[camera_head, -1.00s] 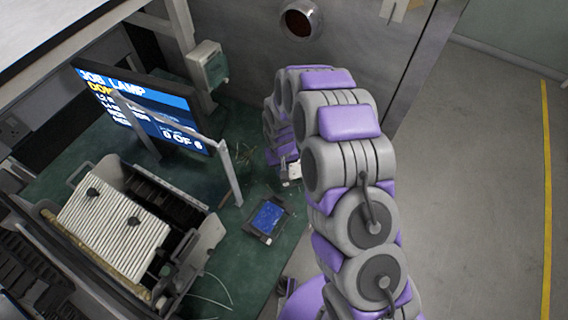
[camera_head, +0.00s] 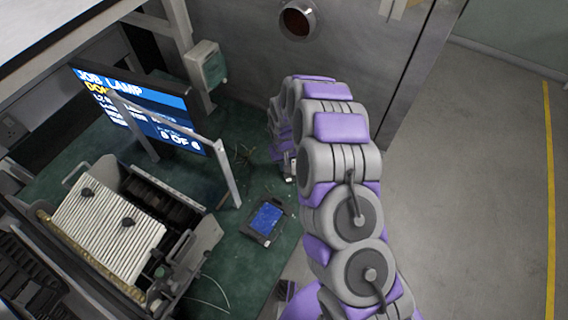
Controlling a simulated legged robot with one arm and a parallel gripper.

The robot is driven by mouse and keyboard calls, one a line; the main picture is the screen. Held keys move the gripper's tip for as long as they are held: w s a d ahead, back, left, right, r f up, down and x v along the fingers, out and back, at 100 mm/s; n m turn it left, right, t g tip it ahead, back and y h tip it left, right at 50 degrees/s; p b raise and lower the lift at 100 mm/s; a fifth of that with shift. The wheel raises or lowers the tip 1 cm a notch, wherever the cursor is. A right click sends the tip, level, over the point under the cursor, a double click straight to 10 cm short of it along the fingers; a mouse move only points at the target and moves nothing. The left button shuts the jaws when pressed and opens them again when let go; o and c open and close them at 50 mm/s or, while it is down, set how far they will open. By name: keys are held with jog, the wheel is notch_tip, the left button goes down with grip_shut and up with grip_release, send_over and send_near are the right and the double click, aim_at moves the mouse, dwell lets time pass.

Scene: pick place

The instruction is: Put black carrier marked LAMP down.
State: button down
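I can make out no carrier with a readable LAMP mark. A small black flat tray-like thing with a blue face (camera_head: 265,219) lies on the green bench top (camera_head: 228,262); I cannot tell whether it is the carrier. My grey and purple arm curls over the right part of the bench. My gripper (camera_head: 289,172) is at the far end of the arm, low over the bench behind the small tray. It is mostly hidden by my arm links, so its fingers and anything in them do not show clearly.
A screen reading JOB LAMP (camera_head: 137,110) stands at the back left behind a grey frame (camera_head: 228,170). A machine with a ribbed pale cover (camera_head: 108,228) fills the left front. Loose wires (camera_head: 243,155) lie near the back wall. Floor is clear at right.

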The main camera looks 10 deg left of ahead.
jog(key=c, duration=1.1)
grip_release()
jog(key=shift+a+f, duration=0.1)
jog(key=shift+a, duration=0.1)
jog(key=shift+c, duration=0.2)
notch_tip(320, 180, up, 13)
jog(key=p, duration=0.2)
jog(key=s+d+r+m, duration=0.2)
jog(key=s+d+r, duration=1)
jog(key=r, duration=0.5)
jog(key=s+d+r+m, duration=0.1)
jog(key=s+d+r, duration=0.1)
jog(key=s, duration=0.6)
jog(key=s+d+r+m+g, duration=0.1)
jog(key=s+d+r, duration=0.1)
jog(key=s+d, duration=0.3)
jog(key=s+d+r+m, duration=0.1)
jog(key=s+d, duration=0.3)
jog(key=s, duration=0.7)
jog(key=shift+s+r+g, duration=0.35)
jog(key=shift+r+g, duration=0.05)
jog(key=shift+r, duration=0.15)
